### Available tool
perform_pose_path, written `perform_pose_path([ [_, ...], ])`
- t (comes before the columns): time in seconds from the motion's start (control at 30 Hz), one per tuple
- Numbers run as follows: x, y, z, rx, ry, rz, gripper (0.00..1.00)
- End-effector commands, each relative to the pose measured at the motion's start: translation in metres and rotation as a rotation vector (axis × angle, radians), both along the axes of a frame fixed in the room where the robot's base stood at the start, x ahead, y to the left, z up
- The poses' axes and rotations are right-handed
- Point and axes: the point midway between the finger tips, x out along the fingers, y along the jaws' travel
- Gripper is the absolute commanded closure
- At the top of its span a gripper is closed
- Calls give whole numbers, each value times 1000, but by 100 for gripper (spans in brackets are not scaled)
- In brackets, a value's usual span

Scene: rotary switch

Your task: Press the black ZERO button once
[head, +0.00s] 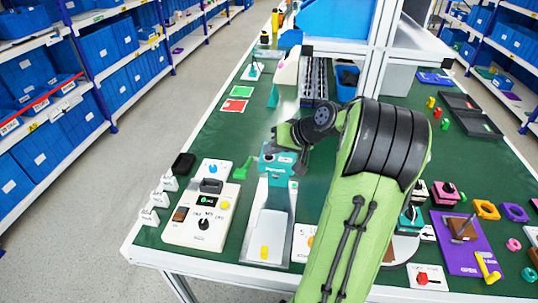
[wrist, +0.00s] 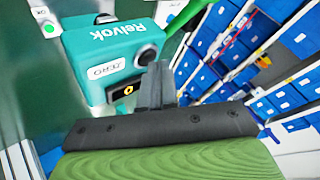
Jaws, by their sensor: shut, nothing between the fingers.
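The teal Relvok device (wrist: 98,48) fills the upper left of the wrist view. A white label reading ZERO (wrist: 104,70) and a small display with a yellow digit (wrist: 125,90) are on its face. A round black button (wrist: 147,55) sits at the device's right end. My gripper (wrist: 158,68) is shut and empty, its tips just below and right of that button. I cannot tell whether they touch. In the head view the device (head: 275,162) stands on a metal stand, and my wrist (head: 303,128) is just above and right of it, hiding the fingertips.
The metal base plate (head: 267,228) carries a yellow piece (head: 264,252). A white control box (head: 202,215) with a black knob stands at left, beside a green clip (head: 243,168). A purple tray (head: 466,243) and small parts lie at right.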

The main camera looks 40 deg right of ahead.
Motion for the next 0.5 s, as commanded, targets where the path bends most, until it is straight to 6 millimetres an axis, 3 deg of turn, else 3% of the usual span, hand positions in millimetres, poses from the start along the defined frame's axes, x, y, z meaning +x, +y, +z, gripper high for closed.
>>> perform_pose_path([
  [0.2, 0, 0, 15, 0, 1, 1, 100],
  [0.5, 0, 0, 15, 0, 0, 0, 100],
])
